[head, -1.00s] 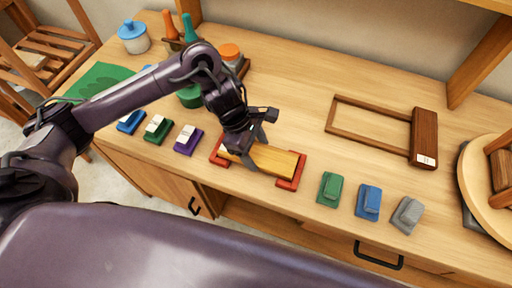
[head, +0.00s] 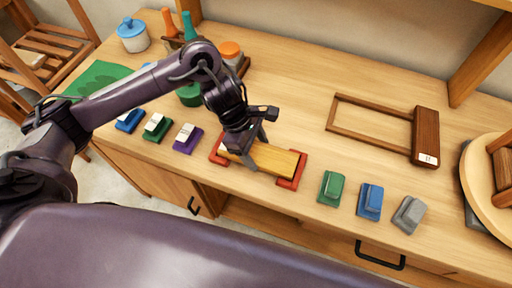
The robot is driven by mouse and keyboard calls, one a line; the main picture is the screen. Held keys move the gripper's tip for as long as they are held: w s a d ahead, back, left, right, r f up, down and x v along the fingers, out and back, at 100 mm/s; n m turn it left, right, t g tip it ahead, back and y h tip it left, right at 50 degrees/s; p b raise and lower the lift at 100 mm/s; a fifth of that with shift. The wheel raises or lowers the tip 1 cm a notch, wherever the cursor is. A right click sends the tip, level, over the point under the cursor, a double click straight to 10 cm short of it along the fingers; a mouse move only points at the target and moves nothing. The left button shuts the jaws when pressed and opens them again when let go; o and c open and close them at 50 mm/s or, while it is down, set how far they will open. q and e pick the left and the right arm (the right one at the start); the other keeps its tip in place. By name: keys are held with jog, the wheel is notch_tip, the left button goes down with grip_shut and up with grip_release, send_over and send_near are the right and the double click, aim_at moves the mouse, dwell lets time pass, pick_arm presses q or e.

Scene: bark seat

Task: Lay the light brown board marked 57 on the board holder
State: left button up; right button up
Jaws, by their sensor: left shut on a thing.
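A yellowish light brown board (head: 275,159) lies between the red corner pieces of a holder (head: 292,183) near the table's front edge. I cannot see a number on this board. My left gripper (head: 254,150) comes down from above and is shut on the board towards its left end, hiding part of it. A brown rectangular frame (head: 365,129) lies flat further back on the right. A dark brown board (head: 426,133) with a small white label lies across its right end; I cannot read the label clearly. My right gripper is not in view.
Green (head: 331,188), blue (head: 370,201) and grey (head: 408,214) blocks stand right of the red holder. A purple block (head: 187,138) and others stand to its left. A round wooden piece (head: 484,180) is at the far right. The table between holder and brown frame is clear.

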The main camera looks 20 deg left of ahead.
pick_arm(q)
jog(key=shift+f+b, duration=0.3)
jog(key=shift+b, duration=0.05)
dwell(0.3)
jog(key=o, duration=1.4)
jog(key=shift+o, duration=0.2)
jog(key=shift+r+p, duration=2.65)
jog(key=shift+r, duration=0.9)
